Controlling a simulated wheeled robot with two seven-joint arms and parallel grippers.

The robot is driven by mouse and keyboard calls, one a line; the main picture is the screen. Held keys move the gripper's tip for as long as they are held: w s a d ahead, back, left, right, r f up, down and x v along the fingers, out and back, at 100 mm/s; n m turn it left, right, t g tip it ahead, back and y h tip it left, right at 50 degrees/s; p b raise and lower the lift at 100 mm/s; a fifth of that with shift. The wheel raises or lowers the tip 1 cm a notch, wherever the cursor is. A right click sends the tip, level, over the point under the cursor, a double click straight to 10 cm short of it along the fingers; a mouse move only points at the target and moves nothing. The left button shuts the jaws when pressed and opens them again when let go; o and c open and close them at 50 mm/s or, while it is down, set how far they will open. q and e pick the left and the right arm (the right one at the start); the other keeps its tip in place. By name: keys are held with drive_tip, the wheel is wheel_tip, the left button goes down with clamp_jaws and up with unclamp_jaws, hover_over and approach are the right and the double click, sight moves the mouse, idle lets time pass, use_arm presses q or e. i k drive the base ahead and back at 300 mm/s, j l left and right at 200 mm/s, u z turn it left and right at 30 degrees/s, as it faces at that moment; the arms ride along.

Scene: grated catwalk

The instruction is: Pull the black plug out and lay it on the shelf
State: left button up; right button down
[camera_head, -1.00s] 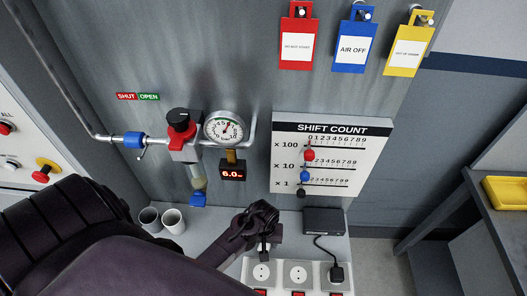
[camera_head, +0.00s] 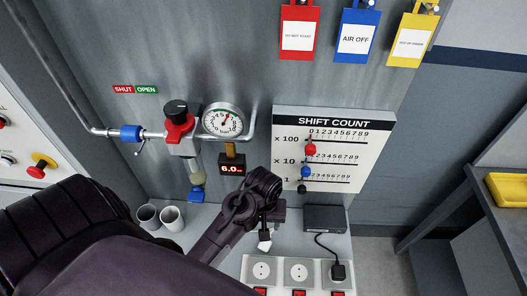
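The black plug (camera_head: 338,271) sits in the rightmost socket of a light grey socket strip (camera_head: 281,283) at the bottom. Its black cord (camera_head: 327,247) runs up to a dark box (camera_head: 325,217) on the grey shelf (camera_head: 205,218). My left gripper (camera_head: 265,243) is above the shelf, left of the box and behind the left and middle sockets. It is clear of the plug. A small whitish part shows at its tip; its fingers are too hidden to tell open from shut. My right gripper is not in view.
Two cups (camera_head: 172,217) stand on the shelf at the left. A valve with a gauge (camera_head: 223,120) and a shift count board (camera_head: 333,150) are on the wall behind. Red, blue and yellow tags (camera_head: 357,38) hang above. Some shelf is bare between cups and sockets.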

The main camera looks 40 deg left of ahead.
sight(338, 273)
drive_tip(key=k, duration=1)
